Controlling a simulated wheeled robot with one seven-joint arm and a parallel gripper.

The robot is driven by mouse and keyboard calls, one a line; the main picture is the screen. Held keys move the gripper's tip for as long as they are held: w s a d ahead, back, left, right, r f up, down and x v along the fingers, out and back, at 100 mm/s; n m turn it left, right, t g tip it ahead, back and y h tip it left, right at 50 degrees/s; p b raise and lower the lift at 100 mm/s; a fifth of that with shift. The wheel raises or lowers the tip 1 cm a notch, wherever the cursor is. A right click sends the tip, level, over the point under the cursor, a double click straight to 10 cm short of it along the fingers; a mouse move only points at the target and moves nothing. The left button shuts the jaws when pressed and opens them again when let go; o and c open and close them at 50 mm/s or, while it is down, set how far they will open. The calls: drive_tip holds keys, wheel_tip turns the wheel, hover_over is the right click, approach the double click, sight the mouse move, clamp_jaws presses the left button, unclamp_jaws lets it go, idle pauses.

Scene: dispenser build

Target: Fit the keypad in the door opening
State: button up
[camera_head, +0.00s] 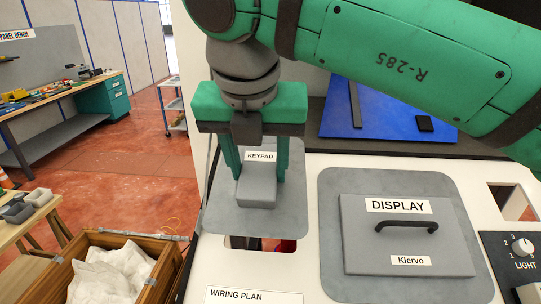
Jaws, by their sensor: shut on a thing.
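My gripper (258,172) points down, its green fingers shut on a grey block (257,193). A white label reading KEYPAD shows between the fingers. Behind and around the block is a grey rounded plate (230,205), which appears to be part of the keypad; I cannot tell for certain whether it is tilted or touching the white door (312,190). A dark opening (240,243) in the door shows just below the plate's lower edge, with red floor visible through it. The rest of this opening is hidden by the plate.
A grey DISPLAY panel (370,240) with a black handle sits to the right. Another opening (511,203) and a LIGHT knob (522,247) are at the far right. A blue board (385,112) lies behind. A wooden crate (165,268) with white material stands lower left.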

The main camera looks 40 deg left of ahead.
drive_tip(key=x, duration=1)
idle(0.5)
idle(0.8)
drive_tip(key=shift+w+f, duration=0.15)
drive_tip(key=shift+f, duration=0.05)
idle(0.9)
drive_tip(key=shift+a+f, duration=0.1)
drive_tip(key=shift+a, duration=0.05)
idle(0.5)
drive_tip(key=o, duration=1.7)
